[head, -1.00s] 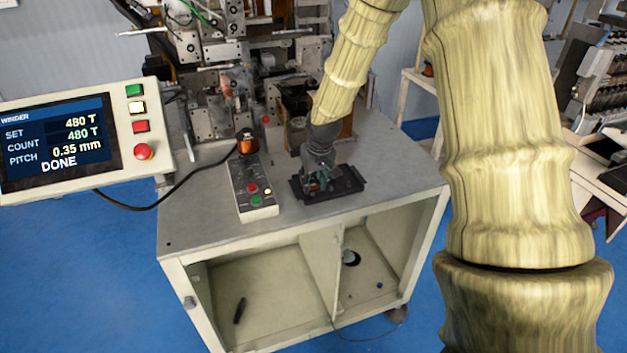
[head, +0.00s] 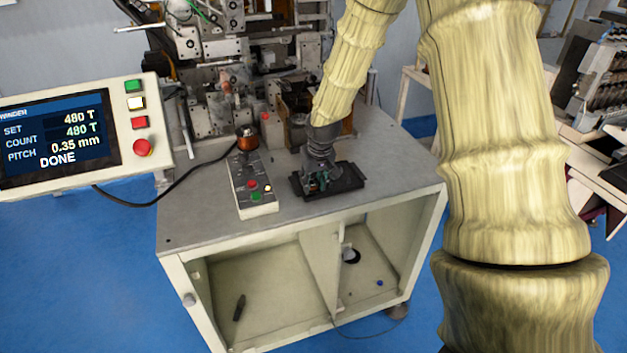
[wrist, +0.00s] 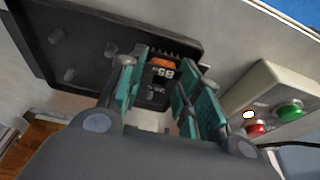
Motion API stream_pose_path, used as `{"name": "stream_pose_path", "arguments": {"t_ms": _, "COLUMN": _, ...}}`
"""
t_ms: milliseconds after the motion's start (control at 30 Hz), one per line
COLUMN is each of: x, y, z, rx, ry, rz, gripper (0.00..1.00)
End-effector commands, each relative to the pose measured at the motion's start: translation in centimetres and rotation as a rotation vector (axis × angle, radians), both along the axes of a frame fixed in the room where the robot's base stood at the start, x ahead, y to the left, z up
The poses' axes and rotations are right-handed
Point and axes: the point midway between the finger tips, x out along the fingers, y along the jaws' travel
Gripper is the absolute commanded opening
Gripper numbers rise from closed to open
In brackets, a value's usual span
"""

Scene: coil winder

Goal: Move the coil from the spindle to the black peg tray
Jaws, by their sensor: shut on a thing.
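My gripper (head: 319,186) points down over the left part of the black peg tray (head: 347,178) on the table. In the wrist view its teal fingers (wrist: 168,88) are shut on the coil (wrist: 162,63), which shows as an orange band and a dark face with white marks. The tray (wrist: 90,40) lies beneath, with several short pegs standing on its bare part. The fingers hide much of the coil. I cannot tell whether the coil touches the tray or sits around a peg.
A control box (head: 252,190) with coloured buttons stands left of the tray, close to my gripper. A copper-coloured round thing (head: 247,140) is at its far end. The winder (head: 225,75) rises behind. A display panel (head: 60,135) reading DONE is at the left.

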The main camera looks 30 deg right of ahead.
Motion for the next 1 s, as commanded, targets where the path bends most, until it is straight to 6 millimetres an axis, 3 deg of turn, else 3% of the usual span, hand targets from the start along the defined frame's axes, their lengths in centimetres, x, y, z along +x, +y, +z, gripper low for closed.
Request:
{"name": "stream_pose_path", "arguments": {"t_ms": 267, "x": 0.0, "y": 0.0, "z": -0.6, "rx": 0.000, "ry": 0.000, "rz": 0.000, "gripper": 0.13}}
{"name": "stream_pose_path", "arguments": {"t_ms": 300, "x": 0.0, "y": 0.0, "z": -0.5, "rx": 0.000, "ry": 0.000, "rz": 0.000, "gripper": 0.41}}
{"name": "stream_pose_path", "arguments": {"t_ms": 400, "x": 0.0, "y": 0.0, "z": -0.6, "rx": 0.000, "ry": 0.000, "rz": 0.000, "gripper": 0.59}}
{"name": "stream_pose_path", "arguments": {"t_ms": 767, "x": 0.0, "y": 0.0, "z": -0.4, "rx": 0.000, "ry": 0.000, "rz": 0.000, "gripper": 0.59}}
{"name": "stream_pose_path", "arguments": {"t_ms": 1000, "x": -0.5, "y": 0.1, "z": 1.6, "rx": 0.000, "ry": -0.002, "rz": 0.000, "gripper": 0.59}}
